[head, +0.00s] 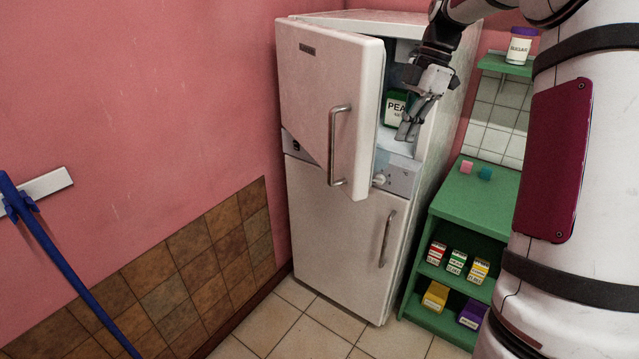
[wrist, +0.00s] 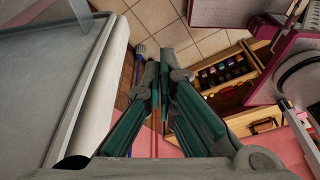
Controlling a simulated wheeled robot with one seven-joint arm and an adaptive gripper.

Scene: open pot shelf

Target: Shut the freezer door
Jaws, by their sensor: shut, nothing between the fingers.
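The white fridge-freezer stands against the pink wall in the head view. Its upper freezer door (head: 330,100) is partly open, hinged at the left, with a metal bar handle (head: 336,145) near its right edge. A green box labelled with "PEA" (head: 396,108) shows inside the compartment. My gripper (head: 403,132) is shut and empty, in front of the opening and right of the door's free edge. In the wrist view the gripper (wrist: 158,75) points down past a pale panel at the left, which I cannot identify for sure. The lower door (head: 345,235) is shut.
A green shelf unit (head: 480,205) with several small cartons stands right of the fridge. A sugar jar (head: 519,46) sits on a small wall shelf above. A blue-handled pole (head: 70,270) leans at the left. The tiled floor (head: 290,318) before the fridge is clear.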

